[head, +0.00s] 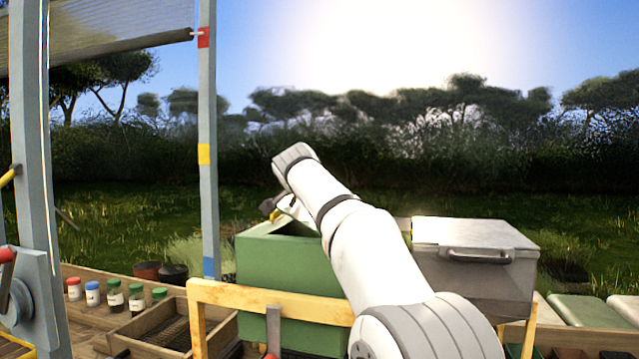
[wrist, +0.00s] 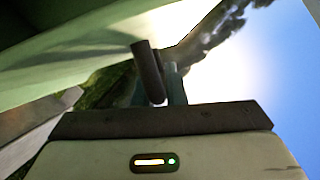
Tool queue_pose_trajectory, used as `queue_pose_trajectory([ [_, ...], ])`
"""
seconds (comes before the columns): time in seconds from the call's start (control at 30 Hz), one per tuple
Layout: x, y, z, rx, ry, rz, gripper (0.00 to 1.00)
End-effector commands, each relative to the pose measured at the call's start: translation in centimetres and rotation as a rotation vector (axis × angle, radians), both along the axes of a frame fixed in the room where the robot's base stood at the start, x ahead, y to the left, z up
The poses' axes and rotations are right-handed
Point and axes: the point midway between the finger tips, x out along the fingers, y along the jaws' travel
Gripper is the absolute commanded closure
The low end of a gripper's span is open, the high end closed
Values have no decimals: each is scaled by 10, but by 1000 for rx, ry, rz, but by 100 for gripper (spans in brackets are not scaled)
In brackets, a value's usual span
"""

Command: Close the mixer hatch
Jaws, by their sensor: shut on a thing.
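The green mixer box (head: 275,262) stands behind a wooden rail in the middle of the head view. Its top looks open, with a dark gap near my wrist. My gripper (head: 270,206) is at the box's upper left, partly hidden by my arm. In the wrist view my gripper (wrist: 160,92) is shut on a small part that looks like the hatch handle, mostly hidden by the fingers. A green surface (wrist: 65,50), which looks like part of the mixer or its hatch, fills the upper left there. The hatch's exact angle cannot be told.
A grey metal box (head: 475,255) with a handled lid stands right of the mixer. A blue-grey post (head: 208,150) rises just left of it. A wooden tray (head: 160,325) and several small jars (head: 115,296) are at lower left.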

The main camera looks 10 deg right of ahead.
Motion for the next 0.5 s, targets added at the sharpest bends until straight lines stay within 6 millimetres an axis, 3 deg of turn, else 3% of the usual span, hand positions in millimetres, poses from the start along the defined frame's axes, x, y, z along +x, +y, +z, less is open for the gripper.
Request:
queue_pose_trajectory([
  [0.5,9,20,-29,-301,121,-1,100],
])
